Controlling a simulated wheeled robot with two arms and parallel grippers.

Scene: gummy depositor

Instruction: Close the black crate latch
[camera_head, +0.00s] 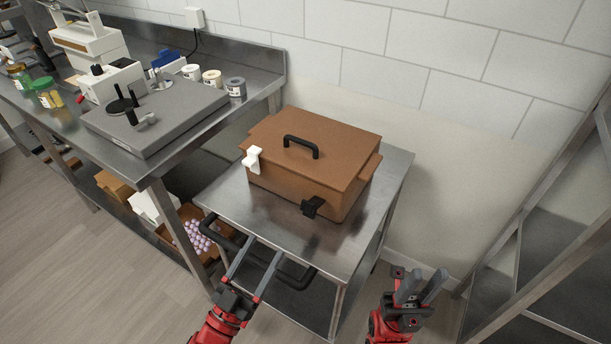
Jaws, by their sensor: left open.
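A brown crate (290,184) with its lid (330,150) down stands on a steel cart. The black latch (312,207) is low on the crate's front face, right of its middle, and appears to stick outward, below the lid's edge. A white latch (252,159) is at the front left corner, up against the lid's edge. My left gripper (257,261) is open and empty, over the cart's front handle, below and left of the black latch and apart from it. My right gripper (423,284) is to the right of the cart, with a gap between its fingers, holding nothing.
The cart top (376,215) is clear around the crate. A black cart handle (292,277) runs along the front. A steel workbench (160,168) with equipment and jars is at left. A metal rack (540,240) stands at right, and a tiled wall is behind.

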